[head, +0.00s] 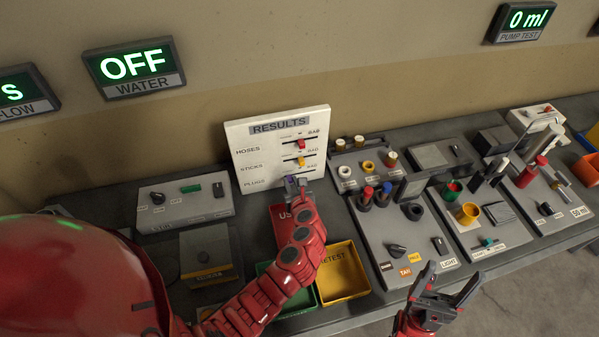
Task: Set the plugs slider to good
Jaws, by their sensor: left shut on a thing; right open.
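The white results board (240,134) stands upright on the bench with rows labelled hoses, sticks and plugs. The hoses row has a red slider knob (301,144); the sticks row has a yellow slider knob (300,162). My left gripper (293,182) is at the plugs row, in front of the board's lower edge, shut on the plugs slider. The gripper and my arm hide that slider and most of its track, so its exact setting cannot be told. My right gripper (450,284) is open and empty, off the front edge of the bench.
A yellow retest bin (357,270), a green bin (268,268) and a red bin (281,218) lie around my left arm. Grey test panels with knobs and plugs fill the bench (115,206) to the right. A switch box (185,207) stands left of the board.

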